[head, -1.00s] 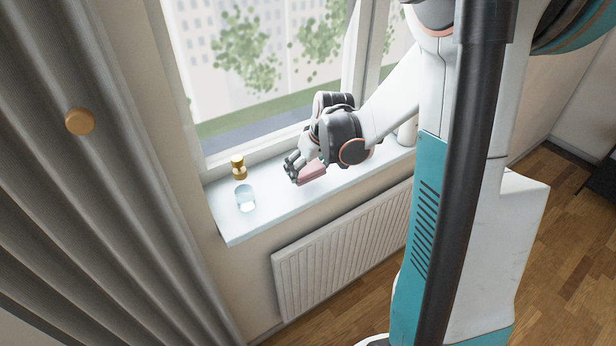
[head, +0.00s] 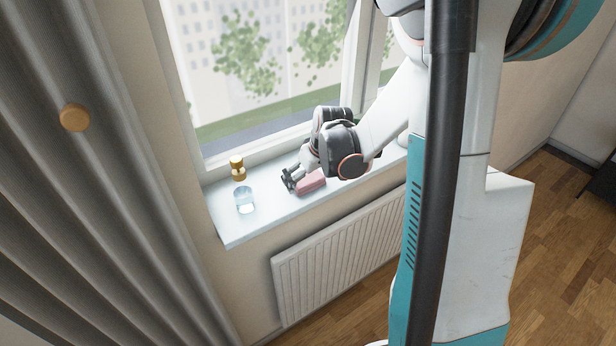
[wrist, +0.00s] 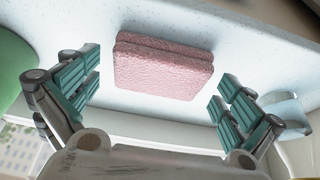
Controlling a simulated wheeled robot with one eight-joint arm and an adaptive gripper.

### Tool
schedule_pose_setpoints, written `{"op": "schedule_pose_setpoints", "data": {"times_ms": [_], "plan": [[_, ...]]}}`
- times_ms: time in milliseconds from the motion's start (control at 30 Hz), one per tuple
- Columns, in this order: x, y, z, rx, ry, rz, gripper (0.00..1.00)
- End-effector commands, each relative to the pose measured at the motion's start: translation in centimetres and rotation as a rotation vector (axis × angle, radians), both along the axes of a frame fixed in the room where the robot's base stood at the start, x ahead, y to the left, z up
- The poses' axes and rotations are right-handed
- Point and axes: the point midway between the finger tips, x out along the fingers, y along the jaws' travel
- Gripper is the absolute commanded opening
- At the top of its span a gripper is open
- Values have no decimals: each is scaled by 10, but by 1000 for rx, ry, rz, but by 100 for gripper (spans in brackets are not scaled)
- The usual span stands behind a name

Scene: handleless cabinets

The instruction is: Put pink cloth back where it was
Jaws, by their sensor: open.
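The pink cloth (head: 311,181) is a folded, textured pad lying on the white windowsill (head: 275,208). In the wrist view the pink cloth (wrist: 162,68) sits ahead of and between the spread fingers, with clear gaps on both sides. My gripper (head: 291,180) is open just beside the cloth, low over the sill. In the wrist view my gripper (wrist: 158,100) shows teal finger pads apart, with nothing between them but the cloth's near part. I cannot tell whether a finger touches the cloth.
A clear glass (head: 244,200) and a gold-capped jar (head: 237,168) stand on the sill's left end. A green object (wrist: 14,65) is at the wrist view's left edge. A radiator (head: 335,250) hangs below; a grey curtain (head: 110,200) is at left.

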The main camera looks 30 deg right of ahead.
Motion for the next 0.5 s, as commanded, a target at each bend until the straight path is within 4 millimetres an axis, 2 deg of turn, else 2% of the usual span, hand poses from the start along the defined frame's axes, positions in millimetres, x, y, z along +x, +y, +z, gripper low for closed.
{"op": "schedule_pose_setpoints", "data": {"times_ms": [167, 267, 500], "plan": [[0, 0, 3, 0, 0, 0, 100], [-4, 0, 14, 0, 0, -1, 100], [-23, -1, 59, 0, 0, -1, 100]]}}
